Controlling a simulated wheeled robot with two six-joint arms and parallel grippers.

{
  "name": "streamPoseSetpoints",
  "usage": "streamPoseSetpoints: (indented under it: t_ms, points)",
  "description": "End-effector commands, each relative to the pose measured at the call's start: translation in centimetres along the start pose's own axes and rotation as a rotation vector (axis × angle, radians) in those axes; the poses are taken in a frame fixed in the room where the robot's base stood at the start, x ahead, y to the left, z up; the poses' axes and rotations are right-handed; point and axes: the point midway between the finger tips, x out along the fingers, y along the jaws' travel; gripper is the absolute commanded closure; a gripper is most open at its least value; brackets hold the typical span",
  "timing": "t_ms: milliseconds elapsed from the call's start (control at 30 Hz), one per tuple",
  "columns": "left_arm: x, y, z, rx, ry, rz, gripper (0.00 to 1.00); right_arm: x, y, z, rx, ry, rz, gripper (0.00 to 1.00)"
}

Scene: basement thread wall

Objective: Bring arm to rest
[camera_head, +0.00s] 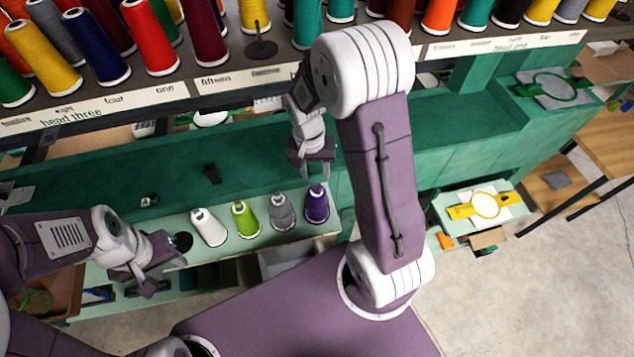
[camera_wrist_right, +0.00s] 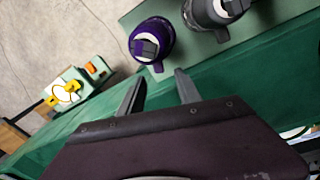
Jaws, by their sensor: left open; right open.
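A rack (camera_head: 200,98) of many coloured spools runs along the top. A yellow hoop (camera_head: 485,205) lies at right. Open floor (camera_head: 560,290) is at lower right.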

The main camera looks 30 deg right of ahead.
Motion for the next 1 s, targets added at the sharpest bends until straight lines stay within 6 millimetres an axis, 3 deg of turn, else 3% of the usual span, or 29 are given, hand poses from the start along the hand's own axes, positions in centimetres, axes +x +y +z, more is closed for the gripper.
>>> streamPoseSetpoints:
  t_ms: [200, 567, 800, 1000]
  points:
    - [0.2, 0.0, 0.0, 0.000, 0.000, 0.000, 0.59, -2.2, 0.0, 0.0, 0.000, 0.000, 0.000, 0.60]
    - [-0.1, 0.0, 0.0, 0.000, 0.000, 0.000, 0.59, -2.7, 0.1, 0.0, 0.000, -0.001, 0.001, 0.60]
    - [-5.4, 0.1, -0.6, 0.000, 0.000, 0.000, 0.59, -8.0, 0.5, -0.1, 0.000, -0.001, 0.001, 0.60]
    - [-8.1, 0.2, -0.8, 0.000, 0.000, 0.000, 0.59, -10.6, 0.7, -0.1, 0.000, -0.001, 0.001, 0.60]
